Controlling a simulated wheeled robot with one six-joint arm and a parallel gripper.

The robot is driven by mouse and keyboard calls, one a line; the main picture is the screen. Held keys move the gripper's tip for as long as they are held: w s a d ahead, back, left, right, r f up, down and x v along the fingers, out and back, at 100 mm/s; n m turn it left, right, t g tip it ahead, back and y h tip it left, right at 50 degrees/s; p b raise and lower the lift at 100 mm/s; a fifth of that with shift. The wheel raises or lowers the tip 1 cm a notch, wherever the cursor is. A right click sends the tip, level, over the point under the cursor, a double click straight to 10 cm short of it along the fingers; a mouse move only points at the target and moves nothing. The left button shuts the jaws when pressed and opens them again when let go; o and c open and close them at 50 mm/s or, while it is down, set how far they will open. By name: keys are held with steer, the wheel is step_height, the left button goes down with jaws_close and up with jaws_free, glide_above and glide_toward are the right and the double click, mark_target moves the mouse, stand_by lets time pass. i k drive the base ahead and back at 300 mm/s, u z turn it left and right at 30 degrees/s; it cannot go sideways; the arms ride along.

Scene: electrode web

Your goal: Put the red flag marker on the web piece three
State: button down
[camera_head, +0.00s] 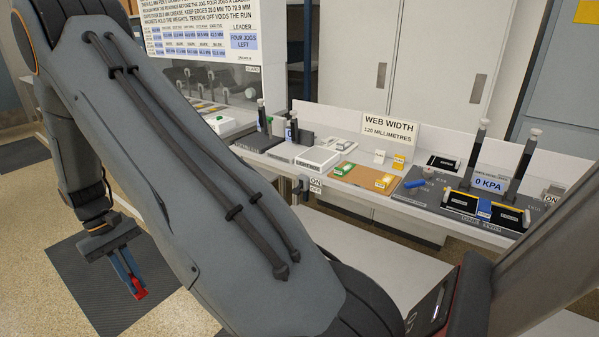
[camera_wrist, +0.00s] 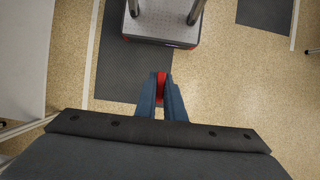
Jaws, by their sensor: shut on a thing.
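My gripper (camera_head: 131,284) hangs at the lower left of the head view, pointing down over the floor. Its blue fingers are shut on a small red thing (camera_head: 139,294), which looks like the red flag marker. In the wrist view the red marker (camera_wrist: 160,87) shows between the fingertips of my gripper (camera_wrist: 161,100). The gripper is well away from the bench. I cannot make out which thing is web piece three; no such label is readable in either view.
A long bench carries a "WEB WIDTH" sign (camera_head: 389,128), a brown board (camera_head: 347,174) with small yellow and green blocks, and a "0 KPA" device (camera_head: 489,184). A white panel with a printed table (camera_head: 200,42) stands at the back left. Dark mats (camera_head: 90,275) lie on the open floor.

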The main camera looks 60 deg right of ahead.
mark_target(463, 203)
steer(key=u, duration=0.05)
steer(key=i, duration=1.1)
steer(key=z, duration=2.3)
